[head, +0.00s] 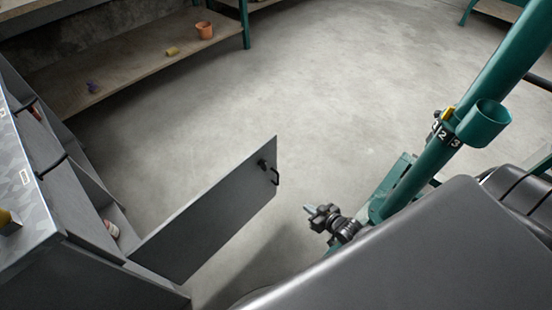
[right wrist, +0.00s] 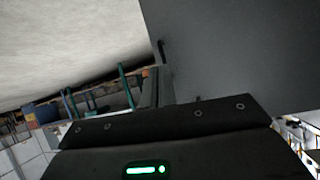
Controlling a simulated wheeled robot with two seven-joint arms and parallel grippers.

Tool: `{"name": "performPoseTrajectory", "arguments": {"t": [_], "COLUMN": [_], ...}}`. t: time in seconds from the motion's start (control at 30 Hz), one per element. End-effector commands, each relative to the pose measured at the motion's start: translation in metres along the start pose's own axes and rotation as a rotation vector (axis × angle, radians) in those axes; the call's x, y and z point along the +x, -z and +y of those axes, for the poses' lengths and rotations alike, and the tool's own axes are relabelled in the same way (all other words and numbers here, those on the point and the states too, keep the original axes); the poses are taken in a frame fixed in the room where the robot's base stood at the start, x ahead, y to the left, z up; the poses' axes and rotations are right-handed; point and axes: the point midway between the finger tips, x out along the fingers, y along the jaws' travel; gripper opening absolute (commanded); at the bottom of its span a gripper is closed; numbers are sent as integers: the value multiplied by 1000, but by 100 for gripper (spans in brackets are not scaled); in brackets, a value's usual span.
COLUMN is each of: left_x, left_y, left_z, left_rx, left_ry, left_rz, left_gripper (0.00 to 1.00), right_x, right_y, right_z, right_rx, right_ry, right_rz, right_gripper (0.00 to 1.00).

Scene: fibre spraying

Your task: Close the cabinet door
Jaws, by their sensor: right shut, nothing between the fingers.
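The grey cabinet door (head: 215,220) stands wide open, swung out from the grey cabinet (head: 85,205) at the left. A small black handle (head: 275,175) sits by its free edge. In the right wrist view the door (right wrist: 225,45) fills the upper right, with the handle (right wrist: 161,52) at its left edge. My right gripper (right wrist: 157,78) is shut and empty, close to the door's handle side; contact cannot be told. In the head view its fingers are not clearly seen, and a large grey shape, apparently my arm, covers the lower right. My left gripper is out of view.
A green machine (head: 470,110) with a black fitting (head: 335,222) stands to the right of the door. A low wooden shelf (head: 130,70) with an orange pot (head: 204,30) is at the back left. The concrete floor (head: 300,85) behind the door is clear.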

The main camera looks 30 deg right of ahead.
Motion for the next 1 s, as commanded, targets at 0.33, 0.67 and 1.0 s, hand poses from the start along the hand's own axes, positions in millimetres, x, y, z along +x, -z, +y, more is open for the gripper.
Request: {"name": "performPoseTrajectory", "arguments": {"t": [0.33, 0.67, 1.0], "left_x": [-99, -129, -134], "left_y": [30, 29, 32], "left_z": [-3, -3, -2], "left_rx": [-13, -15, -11], "left_ry": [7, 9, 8], "left_rz": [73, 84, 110], "left_gripper": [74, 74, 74], "right_x": [-14, -30, 3], "right_y": [147, 178, 196], "right_z": [8, 3, -3], "right_rx": [-105, -138, -137], "right_ry": [128, 163, 161], "right_rz": [447, 528, 529], "right_gripper": [0, 0, 0]}}
